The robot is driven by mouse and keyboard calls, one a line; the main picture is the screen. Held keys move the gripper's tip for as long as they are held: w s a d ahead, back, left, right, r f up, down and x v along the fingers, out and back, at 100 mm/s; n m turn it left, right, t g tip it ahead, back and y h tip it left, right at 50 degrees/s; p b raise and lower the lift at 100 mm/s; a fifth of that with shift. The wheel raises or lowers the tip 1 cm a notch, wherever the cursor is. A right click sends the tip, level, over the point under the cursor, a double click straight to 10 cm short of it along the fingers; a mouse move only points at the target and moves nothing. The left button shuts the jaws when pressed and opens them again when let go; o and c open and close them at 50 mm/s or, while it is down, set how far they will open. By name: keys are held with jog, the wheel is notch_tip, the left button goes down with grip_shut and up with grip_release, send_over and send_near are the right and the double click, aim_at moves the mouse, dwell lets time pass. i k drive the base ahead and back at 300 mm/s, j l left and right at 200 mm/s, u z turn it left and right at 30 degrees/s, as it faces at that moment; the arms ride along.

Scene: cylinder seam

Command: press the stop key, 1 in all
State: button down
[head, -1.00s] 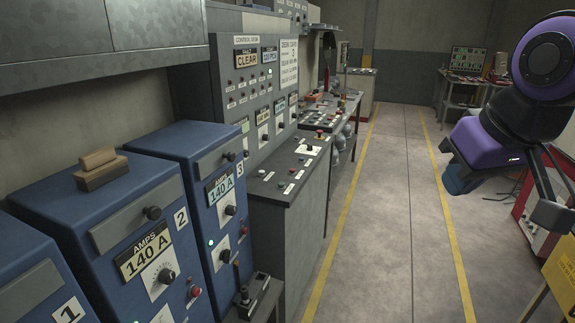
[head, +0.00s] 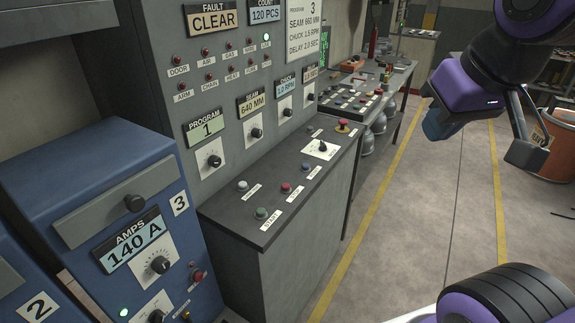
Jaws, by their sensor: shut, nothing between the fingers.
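The control desk (head: 225,208) stands ahead with a sloping key panel. On it are a green key (head: 261,213) labelled START, a red key (head: 285,187) whose small label looks like STOP, a pale key (head: 243,186) and another small key (head: 306,168) further back. The labels of the last two are too small to read surely. My gripper (head: 528,152) is at the upper right, raised over the aisle, shut and empty, well apart from the desk and touching nothing.
A red mushroom button (head: 342,125) and a selector knob (head: 322,147) sit further along the desk. Its upright panel reads FAULT CLEAR (head: 212,20). A blue power cabinet (head: 100,175) stands at the left. The aisle floor (head: 430,210) is clear; an orange bin (head: 556,150) stands at the right.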

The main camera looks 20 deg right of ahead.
aim_at(285, 187)
jog(key=i+l+u, duration=0.1)
jog(key=i+l, duration=0.15)
jog(key=l, duration=0.15)
jog(key=i+l+u, duration=0.1)
jog(key=l, duration=0.25)
jog(key=i+l+u, duration=0.1)
jog(key=i+l, duration=0.2)
jog(key=l, duration=0.15)
